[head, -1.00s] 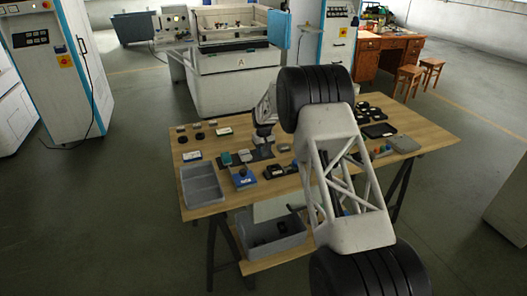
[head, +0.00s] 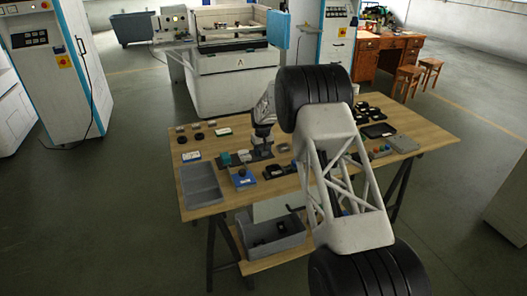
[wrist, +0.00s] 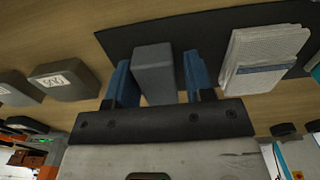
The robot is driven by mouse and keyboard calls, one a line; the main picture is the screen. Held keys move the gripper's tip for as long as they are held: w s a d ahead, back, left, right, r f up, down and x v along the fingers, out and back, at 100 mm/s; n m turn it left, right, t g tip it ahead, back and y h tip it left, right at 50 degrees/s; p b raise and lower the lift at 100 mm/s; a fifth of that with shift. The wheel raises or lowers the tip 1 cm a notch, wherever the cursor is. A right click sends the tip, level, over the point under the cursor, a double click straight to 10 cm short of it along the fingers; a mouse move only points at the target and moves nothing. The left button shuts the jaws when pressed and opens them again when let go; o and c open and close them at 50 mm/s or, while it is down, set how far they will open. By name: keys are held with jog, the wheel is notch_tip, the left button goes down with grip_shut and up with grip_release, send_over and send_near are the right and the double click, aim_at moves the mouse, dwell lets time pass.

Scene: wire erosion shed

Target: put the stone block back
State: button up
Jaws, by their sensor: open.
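The grey stone block (wrist: 153,72) shows in the wrist view between the two blue fingers of my gripper (wrist: 152,84). Narrow gaps show between the block and the fingers, so my gripper is open around it and not clamped. The block is over the dark mat (wrist: 210,27), near its edge; I cannot tell exactly how it rests there. In the head view my gripper (head: 262,148) is low over the mat on the wooden table, and the block cannot be made out there.
A white folded cloth (wrist: 262,58) lies right of the fingers in the wrist view. Labelled grey blocks (wrist: 62,80) lie to the left. In the head view, a grey tray (head: 201,184), a blue-based item (head: 243,178) and several small parts crowd the wooden table (head: 225,135).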

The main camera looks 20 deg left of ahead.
notch_tip(320, 180, up, 12)
jog(key=shift+d+r, duration=0.15)
dwell(0.5)
dwell(0.4)
dwell(0.3)
